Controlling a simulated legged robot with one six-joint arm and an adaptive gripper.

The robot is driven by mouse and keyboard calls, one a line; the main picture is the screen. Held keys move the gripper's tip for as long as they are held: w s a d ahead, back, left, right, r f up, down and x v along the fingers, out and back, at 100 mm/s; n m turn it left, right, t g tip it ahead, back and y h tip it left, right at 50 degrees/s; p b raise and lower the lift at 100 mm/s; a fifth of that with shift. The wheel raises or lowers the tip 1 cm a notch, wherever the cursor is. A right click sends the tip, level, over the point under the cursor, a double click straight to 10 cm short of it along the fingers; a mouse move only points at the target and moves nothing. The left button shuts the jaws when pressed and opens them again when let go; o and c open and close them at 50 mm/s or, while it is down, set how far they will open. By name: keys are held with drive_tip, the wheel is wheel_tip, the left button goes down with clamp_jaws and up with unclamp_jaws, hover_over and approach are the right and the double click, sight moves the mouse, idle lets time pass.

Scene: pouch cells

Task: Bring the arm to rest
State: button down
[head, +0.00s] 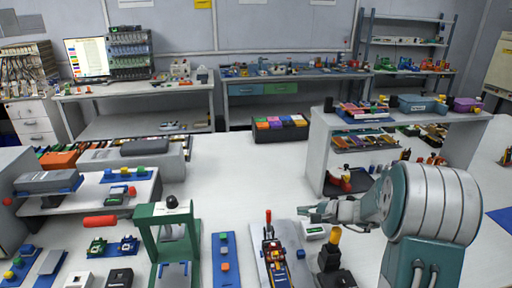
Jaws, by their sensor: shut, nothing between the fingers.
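My gripper (308,211) is at the end of my arm, which comes in from the right side of the head view. It points left and hangs over the front work surface, to the right of a red-handled press (270,250). The fingers look closed and hold nothing. A small white device (314,231) lies just below the gripper. I cannot tell the exact gap between the gripper and these things.
A green frame press (148,240) stands at the front left of centre. A blue strip with buttons (225,262) lies between the presses. A white shelf unit (318,150) stands behind my arm. The floor in the middle (235,175) is clear. Benches line the back wall.

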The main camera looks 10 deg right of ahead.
drive_tip(key=s+a+r+n+g+h, duration=0.1)
drive_tip(key=s+a+r+n+g, duration=0.2)
drive_tip(key=s+a+r+n, duration=0.25)
drive_tip(key=s+a+r+n+g+h, duration=0.2)
drive_tip(key=s+a+r, duration=0.3)
drive_tip(key=s, duration=0.4)
drive_tip(key=s+r+n+h, duration=0.1)
drive_tip(key=s+n+h, duration=0.2)
drive_tip(key=s, duration=0.5)
drive_tip(key=s+d+r+n+t+h, duration=0.1)
drive_tip(key=s+r+n+h, duration=0.1)
drive_tip(key=s, duration=0.6)
drive_tip(key=shift+s+d+n+t+h, duration=0.15)
drive_tip(key=shift+n+t+h, duration=0.25)
drive_tip(key=shift+h, duration=0.3)
